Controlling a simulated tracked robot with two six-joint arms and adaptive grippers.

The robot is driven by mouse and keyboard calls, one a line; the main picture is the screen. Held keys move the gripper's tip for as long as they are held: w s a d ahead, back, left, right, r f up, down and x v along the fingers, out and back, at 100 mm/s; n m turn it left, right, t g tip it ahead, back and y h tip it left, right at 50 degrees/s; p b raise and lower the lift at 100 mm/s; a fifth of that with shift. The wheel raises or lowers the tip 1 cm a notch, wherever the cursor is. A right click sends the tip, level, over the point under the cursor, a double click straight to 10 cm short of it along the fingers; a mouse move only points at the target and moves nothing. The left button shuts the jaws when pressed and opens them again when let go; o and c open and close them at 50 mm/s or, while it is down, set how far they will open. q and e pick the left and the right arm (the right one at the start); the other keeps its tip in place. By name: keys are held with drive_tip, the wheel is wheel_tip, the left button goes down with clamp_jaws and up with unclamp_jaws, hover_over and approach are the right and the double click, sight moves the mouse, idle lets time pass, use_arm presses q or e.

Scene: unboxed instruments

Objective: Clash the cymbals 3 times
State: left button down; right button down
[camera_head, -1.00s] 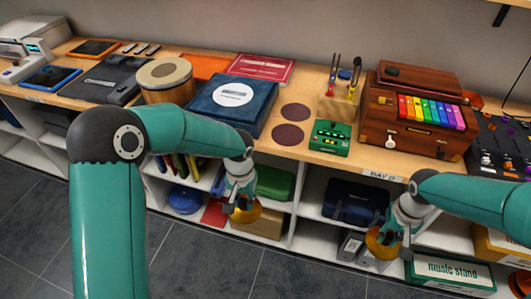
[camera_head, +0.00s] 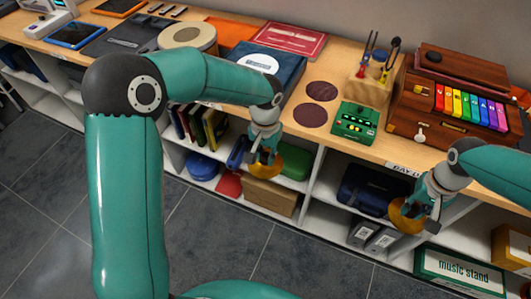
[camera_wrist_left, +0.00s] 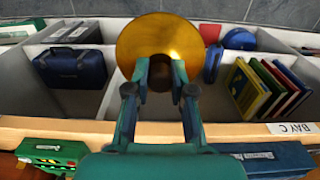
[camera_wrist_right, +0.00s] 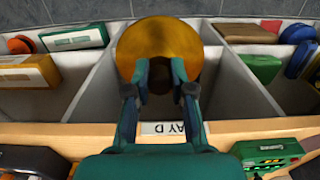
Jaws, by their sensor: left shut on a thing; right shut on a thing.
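My left gripper (camera_head: 263,155) is shut on a golden cymbal (camera_head: 270,164), held in front of the shelf below the bench. In the left wrist view this cymbal (camera_wrist_left: 142,38) is a round disc beyond the fingers (camera_wrist_left: 160,75), which hide part of its middle. My right gripper (camera_head: 428,208) is shut on a second golden cymbal (camera_head: 405,217), further right and lower in the head view. It shows as a disc (camera_wrist_right: 142,42) beyond the fingers (camera_wrist_right: 160,75) in the right wrist view. The two cymbals are well apart.
The wooden bench (camera_head: 374,150) runs behind both grippers. It carries two dark round mats (camera_head: 310,115), a green box (camera_head: 357,122) and a wooden case with coloured keys (camera_head: 445,125). Shelves below hold a blue bag (camera_head: 365,190) and a music stand box (camera_head: 455,272). Open floor lies in front.

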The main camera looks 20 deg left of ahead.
use_arm(q)
drive_tip(key=shift+s+r, duration=0.2)
drive_tip(key=shift+r, duration=0.2)
use_arm(e)
drive_tip(key=shift+s+r, duration=0.15)
drive_tip(key=shift+r, duration=0.25)
use_arm(q)
drive_tip(key=shift+w+f, duration=0.15)
use_arm(e)
drive_tip(key=shift+f, duration=0.15)
